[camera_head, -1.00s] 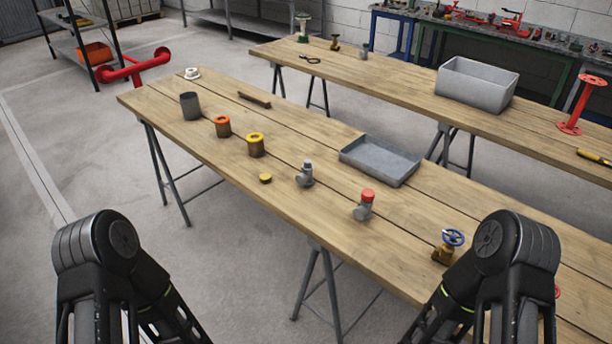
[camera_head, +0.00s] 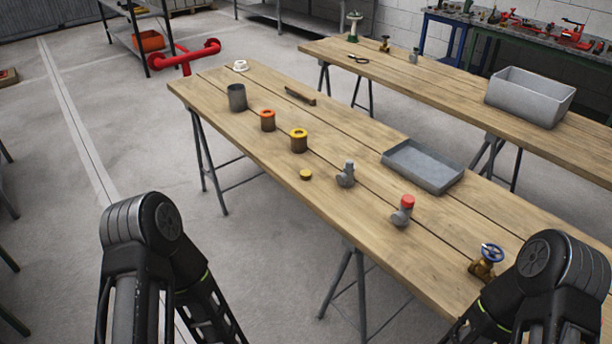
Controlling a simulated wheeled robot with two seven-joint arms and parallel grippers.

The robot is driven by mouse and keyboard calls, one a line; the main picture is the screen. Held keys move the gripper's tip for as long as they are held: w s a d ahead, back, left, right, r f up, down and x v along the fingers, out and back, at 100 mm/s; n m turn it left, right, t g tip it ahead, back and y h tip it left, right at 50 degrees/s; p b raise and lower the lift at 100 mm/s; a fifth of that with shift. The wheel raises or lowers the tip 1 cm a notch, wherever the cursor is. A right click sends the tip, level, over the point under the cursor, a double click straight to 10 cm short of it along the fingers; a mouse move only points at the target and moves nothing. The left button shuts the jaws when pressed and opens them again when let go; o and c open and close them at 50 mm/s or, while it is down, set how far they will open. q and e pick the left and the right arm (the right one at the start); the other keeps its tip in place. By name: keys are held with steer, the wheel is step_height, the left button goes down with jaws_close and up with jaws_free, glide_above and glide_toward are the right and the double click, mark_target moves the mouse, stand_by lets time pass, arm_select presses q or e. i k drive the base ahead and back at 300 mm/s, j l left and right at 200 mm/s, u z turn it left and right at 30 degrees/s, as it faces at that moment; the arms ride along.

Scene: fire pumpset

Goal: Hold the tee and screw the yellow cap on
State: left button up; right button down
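A small yellow cap (camera_head: 305,175) lies on the near wooden table, close to its front edge. A grey metal tee (camera_head: 346,175) stands on the table just right of the cap, apart from it. A second grey fitting with a red cap on top (camera_head: 403,211) stands further right. I cannot tell its exact shape. Links of both my arms show at the bottom left and bottom right, but neither gripper is in view. Nothing visible touches the cap or the tee.
The near table (camera_head: 440,245) also holds a grey tray (camera_head: 425,168), a brass valve with a blue handwheel (camera_head: 488,260), a yellow-rimmed pot (camera_head: 299,141), an orange-rimmed pot (camera_head: 267,121) and a dark cylinder (camera_head: 237,98). A second table with a grey bin (camera_head: 530,98) stands behind.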

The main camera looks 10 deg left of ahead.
mark_target(346, 178)
steer(key=j+z, duration=0.1)
steer(key=z, duration=0.65)
steer(key=i+j+z, duration=0.1)
steer(key=j+z, duration=0.7)
steer(key=j, duration=0.2)
steer(key=k+j+z, duration=0.1)
steer(key=j+z, duration=0.3)
steer(key=k+j, duration=0.1)
steer(key=j, duration=0.7)
steer(key=k+j, duration=0.15)
steer(key=j, duration=0.3)
steer(key=k+j+z, duration=0.1)
steer(key=j, duration=0.3)
